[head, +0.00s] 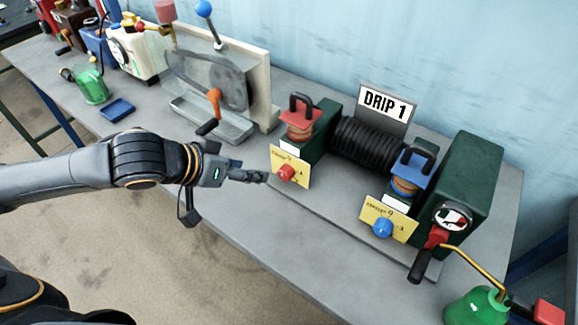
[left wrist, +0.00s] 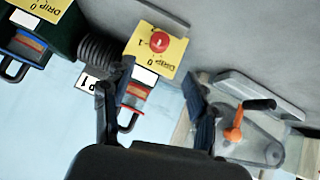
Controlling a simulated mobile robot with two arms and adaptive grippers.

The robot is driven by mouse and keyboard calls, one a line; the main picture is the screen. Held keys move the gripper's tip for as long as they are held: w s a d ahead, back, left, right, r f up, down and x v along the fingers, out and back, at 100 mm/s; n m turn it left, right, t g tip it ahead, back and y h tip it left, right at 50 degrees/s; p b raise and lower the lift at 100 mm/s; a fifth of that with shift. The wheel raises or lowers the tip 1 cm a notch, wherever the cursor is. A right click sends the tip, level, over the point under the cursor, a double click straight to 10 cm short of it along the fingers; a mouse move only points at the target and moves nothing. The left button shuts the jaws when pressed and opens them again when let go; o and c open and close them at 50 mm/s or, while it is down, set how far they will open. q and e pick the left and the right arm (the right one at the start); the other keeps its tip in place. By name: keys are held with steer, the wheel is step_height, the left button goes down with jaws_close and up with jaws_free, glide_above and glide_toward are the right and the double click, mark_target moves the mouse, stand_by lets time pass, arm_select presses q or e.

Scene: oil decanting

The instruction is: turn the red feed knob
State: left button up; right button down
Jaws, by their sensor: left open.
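The red feed knob (head: 286,173) is a small round knob on a yellow dial card (head: 303,164) at the front of the left green block. My left gripper (head: 250,176) reaches in from the left, its fingertips just left of the knob and apart from it. In the left wrist view the red knob (left wrist: 159,41) sits on its yellow card, beyond the fingertips and roughly between them. My left gripper (left wrist: 158,80) is open and empty there. The knob's exact pointer setting is too small to read. My right gripper is not visible.
Above the knob is a red padlock-shaped part (head: 300,122). A blue knob (head: 382,228) on a second yellow card, a gauge (head: 453,216) and a green oil can (head: 475,308) stand to the right. An orange-handled crank (head: 212,108) stands behind my left gripper.

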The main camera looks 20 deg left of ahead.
mark_target(282, 174)
arm_select(q)
steer(key=x, duration=0.8)
steer(key=shift+w+d+f, duration=0.1)
steer(key=shift+w+f, duration=0.05)
steer(key=x, duration=0.3)
steer(key=shift+w+f, duration=0.15)
steer(key=shift+w+d+f, duration=0.15)
steer(key=shift+w+f, duration=0.05)
steer(key=shift+f, duration=0.05)
steer(key=shift+w+f, duration=0.1)
steer(key=c, duration=1.2)
steer(key=shift+o, duration=0.2)
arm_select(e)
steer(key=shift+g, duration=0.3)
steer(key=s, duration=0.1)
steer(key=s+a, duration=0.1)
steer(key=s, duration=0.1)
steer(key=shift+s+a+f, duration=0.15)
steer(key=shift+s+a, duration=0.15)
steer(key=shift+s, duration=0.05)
arm_select(q)
steer(key=shift+d, duration=0.1)
